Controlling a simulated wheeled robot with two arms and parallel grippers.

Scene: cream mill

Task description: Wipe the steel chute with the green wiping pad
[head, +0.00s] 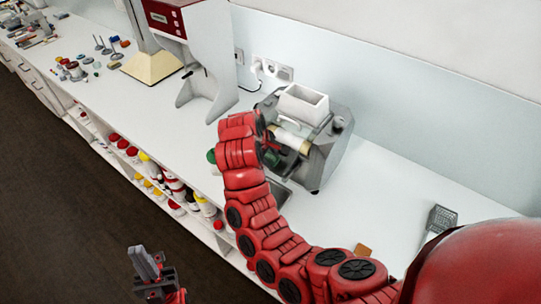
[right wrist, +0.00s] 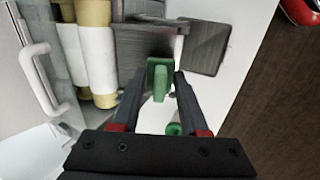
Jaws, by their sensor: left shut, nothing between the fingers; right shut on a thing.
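The green wiping pad (right wrist: 158,78) is between the fingers of my right gripper (right wrist: 157,88), which is shut on it. In the right wrist view the pad is over the lower edge of a brushed grey steel surface below the rollers, which looks like the steel chute (right wrist: 143,46). I cannot tell whether the pad touches it. In the head view my right arm hides most of the chute, and a bit of green pad (head: 269,156) shows beside the mill. My left gripper (head: 147,262) is shut and empty, low over the floor in front of the counter.
The grey mill (head: 325,155) with white hopper (head: 302,104) stands against the wall. Its pale rollers (right wrist: 99,55) are close left of my right gripper. A flat steel plate (right wrist: 208,48) lies right of the chute. Counter space right of the mill is mostly clear.

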